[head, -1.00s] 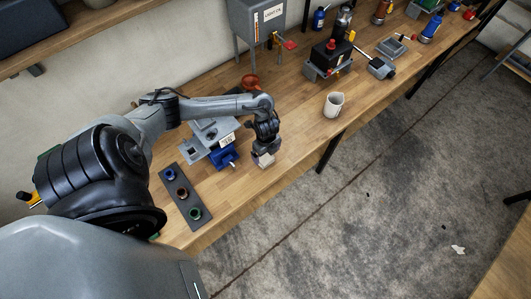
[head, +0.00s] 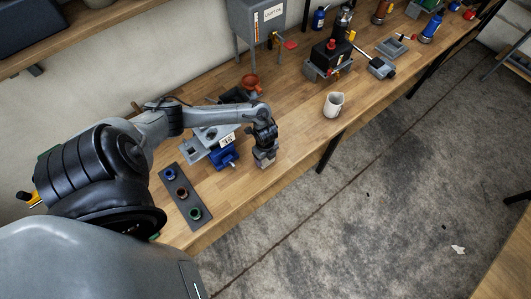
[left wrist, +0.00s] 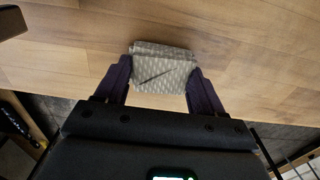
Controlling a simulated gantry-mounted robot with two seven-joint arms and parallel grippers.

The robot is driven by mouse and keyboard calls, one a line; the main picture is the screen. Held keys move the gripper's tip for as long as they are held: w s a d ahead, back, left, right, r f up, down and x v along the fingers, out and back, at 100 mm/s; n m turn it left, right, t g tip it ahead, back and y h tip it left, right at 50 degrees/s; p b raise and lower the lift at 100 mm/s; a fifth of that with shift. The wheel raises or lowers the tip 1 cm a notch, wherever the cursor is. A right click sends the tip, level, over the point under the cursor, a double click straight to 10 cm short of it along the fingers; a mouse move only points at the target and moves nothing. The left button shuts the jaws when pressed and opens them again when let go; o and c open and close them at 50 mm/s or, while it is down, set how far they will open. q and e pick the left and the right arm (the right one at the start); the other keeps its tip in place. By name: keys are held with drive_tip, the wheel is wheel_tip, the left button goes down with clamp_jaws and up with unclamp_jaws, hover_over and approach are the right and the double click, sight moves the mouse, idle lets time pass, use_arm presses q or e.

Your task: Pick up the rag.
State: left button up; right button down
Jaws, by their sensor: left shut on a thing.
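The rag (left wrist: 163,72) is a folded, light grey patterned cloth. In the left wrist view it sits between the two dark fingers of my left gripper (left wrist: 160,85), which press on its left and right sides. In the head view my left gripper (head: 264,161) points down at the workbench's front edge, and a pale bit of the rag (head: 264,163) shows at its tips. I cannot tell whether the rag is clear of the wood. My right gripper is in neither view.
The wooden workbench (head: 293,143) is bare around the rag. A blue vise-like part (head: 223,156) stands just left of the gripper. A dark strip with several coloured rings (head: 182,192) lies further left. A white pitcher (head: 333,105) stands to the right near the front edge.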

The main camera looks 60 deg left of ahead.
use_arm(q)
drive_tip(key=shift+r, duration=0.1)
drive_tip(key=shift+c, duration=0.2)
drive_tip(key=shift+r, duration=0.45)
wheel_tip(320, 180, up, 3)
drive_tip(key=shift+w+d+r, duration=0.1)
drive_tip(key=shift+d+r, duration=0.05)
drive_tip(key=shift+r, duration=0.05)
drive_tip(key=d+r+p, duration=0.1)
drive_tip(key=d+r, duration=0.2)
drive_tip(key=d, duration=0.2)
drive_tip(key=w+d+r+p, duration=0.1)
drive_tip(key=d+r+p, duration=0.1)
drive_tip(key=d, duration=0.4)
drive_tip(key=shift+d+r, duration=0.15)
drive_tip(key=shift+r, duration=0.65)
drive_tip(key=shift+w, duration=0.1)
